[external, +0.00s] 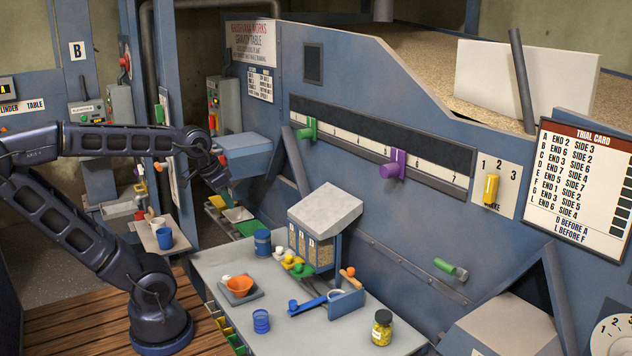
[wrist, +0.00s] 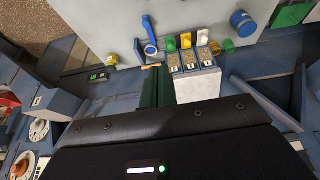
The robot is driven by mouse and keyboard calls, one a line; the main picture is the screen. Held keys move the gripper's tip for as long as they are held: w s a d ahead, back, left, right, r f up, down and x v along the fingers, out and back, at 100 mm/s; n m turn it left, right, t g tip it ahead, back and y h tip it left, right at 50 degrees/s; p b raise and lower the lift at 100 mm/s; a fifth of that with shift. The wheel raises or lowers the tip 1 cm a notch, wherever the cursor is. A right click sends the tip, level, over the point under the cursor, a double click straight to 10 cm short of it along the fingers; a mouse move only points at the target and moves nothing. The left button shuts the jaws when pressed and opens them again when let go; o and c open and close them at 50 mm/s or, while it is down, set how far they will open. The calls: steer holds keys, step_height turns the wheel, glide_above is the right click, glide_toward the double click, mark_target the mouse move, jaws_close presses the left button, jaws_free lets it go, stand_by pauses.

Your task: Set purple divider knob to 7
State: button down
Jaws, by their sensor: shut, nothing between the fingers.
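The purple divider knob (external: 394,166) sticks out of the slanted white number scale on the large blue machine in the external view. It covers part of the scale left of the 6, with the 7 further right. A green knob (external: 307,129) sits further left on the same scale. My gripper (external: 221,184) is shut and empty, pointing down left of the machine and well apart from the purple knob. Its fingers are small and dark there. In the wrist view a dark body fills the bottom, and I cannot make out the purple knob.
A yellow lever (external: 491,189) sits on a 1-2-3 plate, left of the trial card (external: 583,190). A green-ended handle (external: 450,268) sticks out lower down. The grey work table (external: 330,335) holds a sample box (external: 320,222), cups and a yellow jar (external: 382,327).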

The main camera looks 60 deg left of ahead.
steer(key=w+d+r+h, duration=0.1)
steer(key=w+r, duration=0.5)
steer(key=w, duration=0.7)
steer(key=w+d+r+h, duration=0.2)
steer(key=w+r, duration=0.4)
steer(key=w, duration=0.8)
steer(key=w+d+r+m+h, duration=0.1)
steer(key=w+d+r, duration=0.3)
steer(key=w, duration=0.9)
step_height(320, 180, up, 2)
steer(key=shift+w+r+h, duration=0.1)
steer(key=shift+w+h, duration=0.05)
steer(key=shift+h, duration=0.35)
steer(key=w+d+f, duration=0.3)
steer(key=d+f, duration=0.5)
steer(key=f, duration=0.1)
steer(key=shift+w+f, duration=0.2)
steer(key=shift+d, duration=0.15)
steer(key=d, duration=2.1)
steer(key=shift+d, duration=0.3)
steer(key=shift+r, duration=0.1)
